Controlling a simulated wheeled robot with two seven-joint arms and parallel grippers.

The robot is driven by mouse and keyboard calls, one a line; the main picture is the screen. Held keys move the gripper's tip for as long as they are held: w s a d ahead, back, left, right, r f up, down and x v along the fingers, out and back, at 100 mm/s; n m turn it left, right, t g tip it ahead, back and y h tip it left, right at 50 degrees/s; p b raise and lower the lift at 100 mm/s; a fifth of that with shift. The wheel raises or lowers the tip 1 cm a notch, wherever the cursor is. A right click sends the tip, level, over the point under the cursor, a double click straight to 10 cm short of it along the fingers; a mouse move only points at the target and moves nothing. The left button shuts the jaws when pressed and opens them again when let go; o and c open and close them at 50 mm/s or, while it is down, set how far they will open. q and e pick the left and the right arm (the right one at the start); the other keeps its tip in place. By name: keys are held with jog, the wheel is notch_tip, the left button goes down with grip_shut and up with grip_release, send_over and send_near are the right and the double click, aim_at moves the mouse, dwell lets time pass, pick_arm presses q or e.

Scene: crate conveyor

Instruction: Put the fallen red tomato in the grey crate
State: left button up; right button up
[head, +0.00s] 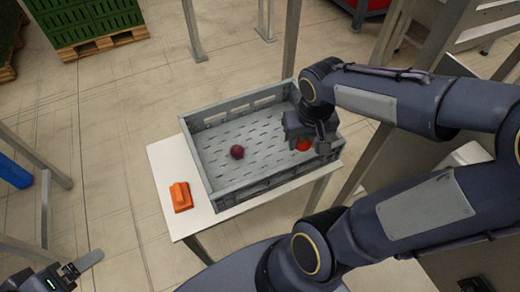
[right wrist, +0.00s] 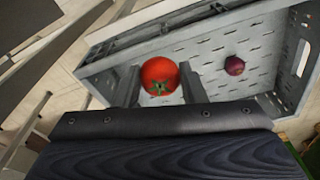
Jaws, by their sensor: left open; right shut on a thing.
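The red tomato (right wrist: 160,76) is between the two fingers of my right gripper (right wrist: 158,84), which is shut on it. In the head view the tomato (head: 304,145) shows just below my right gripper (head: 308,136), over the right part of the grey crate (head: 252,186). I cannot tell whether the tomato touches the crate floor. The crate (right wrist: 190,35) also fills the back of the right wrist view. My left gripper (head: 72,268) is at the lower left of the head view, open and empty, away from the crate.
A dark red-purple onion (head: 237,152) lies on the crate floor, left of the tomato. An orange object (head: 180,196) lies on the white table (head: 172,170) beside the crate. Metal posts stand around the table. Green crates (head: 95,20) on a pallet are at the back left.

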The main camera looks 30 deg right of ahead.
jog(key=w+d+f+b, duration=0.15)
jog(key=w+f, duration=0.25)
jog(key=w, duration=0.4)
send_over(278, 138)
jog(key=s, duration=0.1)
notch_tip(278, 138, down, 6)
jog(key=shift+a+r+b, duration=0.15)
jog(key=shift+r+b, duration=0.1)
jog(key=shift+b, duration=0.15)
jog(key=shift+w+f, duration=0.15)
jog(key=shift+f, duration=0.05)
notch_tip(278, 138, down, 3)
jog(key=shift+w+f+b, duration=0.1)
jog(key=shift+f+b, duration=0.05)
jog(key=shift+b, duration=0.25)
jog(key=shift+f, duration=0.15)
jog(key=o, duration=0.9)
jog(key=shift+o, duration=0.2)
